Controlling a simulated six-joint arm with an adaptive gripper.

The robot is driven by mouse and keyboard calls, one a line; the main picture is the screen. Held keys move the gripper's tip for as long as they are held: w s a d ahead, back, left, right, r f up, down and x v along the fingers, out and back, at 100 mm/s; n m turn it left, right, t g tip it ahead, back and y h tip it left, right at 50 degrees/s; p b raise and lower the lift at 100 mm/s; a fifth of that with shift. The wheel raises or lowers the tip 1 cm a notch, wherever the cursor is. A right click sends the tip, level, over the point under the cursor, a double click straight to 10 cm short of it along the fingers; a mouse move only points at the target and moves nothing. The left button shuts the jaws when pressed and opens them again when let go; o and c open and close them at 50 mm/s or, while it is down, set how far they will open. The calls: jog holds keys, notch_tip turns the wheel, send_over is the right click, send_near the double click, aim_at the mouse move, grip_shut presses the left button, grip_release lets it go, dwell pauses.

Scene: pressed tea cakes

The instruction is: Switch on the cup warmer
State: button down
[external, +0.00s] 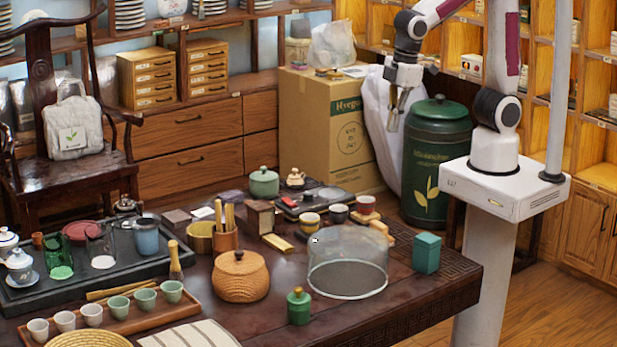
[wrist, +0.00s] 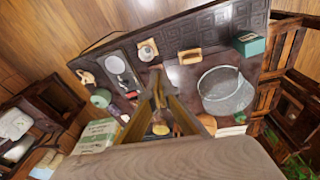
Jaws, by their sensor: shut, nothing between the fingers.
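My gripper (external: 396,117) hangs shut and empty in the air above the back right of the table, in front of the cardboard box. In the wrist view its fingers meet at the tips (wrist: 157,76). A small pale square pad with a round piece on it (wrist: 148,50) lies near the table edge; it may be the cup warmer, but I cannot tell for sure. It seems to match the small pale block with a reddish top (external: 365,208) in the external view. My gripper is well above it, not touching. No switch can be made out.
A clear glass dome (external: 347,262) stands on the table with a green box (external: 427,253) to its right. A dark tray (external: 318,201) with small items lies behind. A wooden block (wrist: 190,56) is beside the pad. A green canister (external: 436,165) stands behind the table.

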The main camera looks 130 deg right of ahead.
jog(key=w+d+f+h, duration=0.1)
jog(key=w+d+f, duration=0.3)
jog(key=w+d, duration=0.5)
jog(key=w+d+f+n+g+h, duration=0.1)
jog(key=w+d+f, duration=0.3)
jog(key=w+d, duration=0.4)
jog(key=shift+w+d+f+n, duration=0.15)
jog(key=shift+w+d+n, duration=0.2)
jog(key=shift+w, duration=0.25)
jog(key=shift+f, duration=0.15)
send_near(287, 200)
jog(key=x, duration=0.5)
jog(key=shift+w+d+f, duration=0.1)
jog(key=shift+d, duration=0.25)
jog(key=shift+x, duration=0.75)
jog(key=shift+d, duration=0.1)
